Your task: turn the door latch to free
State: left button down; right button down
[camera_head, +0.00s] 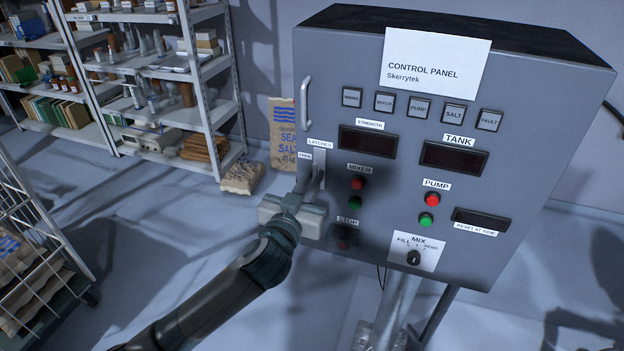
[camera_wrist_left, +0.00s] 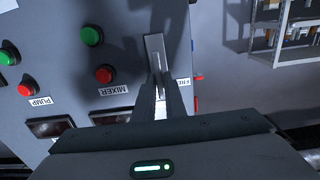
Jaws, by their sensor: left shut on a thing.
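The control panel (camera_head: 350,95) is a grey cabinet with its door facing me. The door latch (camera_head: 319,158) is a light grey piece at the door's left edge, beside the labels LATCHED (camera_head: 320,142) and FREE (camera_head: 305,156). My left gripper (camera_head: 312,188) is shut on the latch, its fingers pointing at the door. In the left wrist view, which is turned over, the latch (camera_wrist_left: 154,46) shows between and beyond the fingers (camera_wrist_left: 161,82), with the FREE label (camera_wrist_left: 183,82) close by. The fingers hide part of the latch, and I cannot tell its exact angle. My right gripper is not in view.
A fixed door handle (camera_head: 305,103) is above the latch. Mixer buttons (camera_head: 357,183), pump buttons (camera_head: 432,199) and the mode knob (camera_head: 413,258) sit right of my gripper. A salt sack (camera_head: 283,125) and shelving (camera_head: 170,70) stand behind left.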

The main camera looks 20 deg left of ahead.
pick_arm(q)
jog(key=m+p, duration=0.1)
jog(key=m, duration=0.2)
jog(key=m+p, duration=0.2)
jog(key=m, duration=0.2)
jog(key=m+p, duration=0.2)
jog(key=m, duration=0.2)
jog(key=shift+d+f, duration=0.1)
jog(key=shift+d, duration=0.2)
jog(key=shift+d+f+m+p, duration=0.1)
jog(key=shift+f+m+p, duration=0.05)
jog(key=shift+m, duration=1.55)
jog(key=shift+f+m+p, duration=0.15)
jog(key=shift+m, duration=1.55)
jog(key=c, duration=1.8)
grip_release()
jog(key=shift+s, duration=0.15)
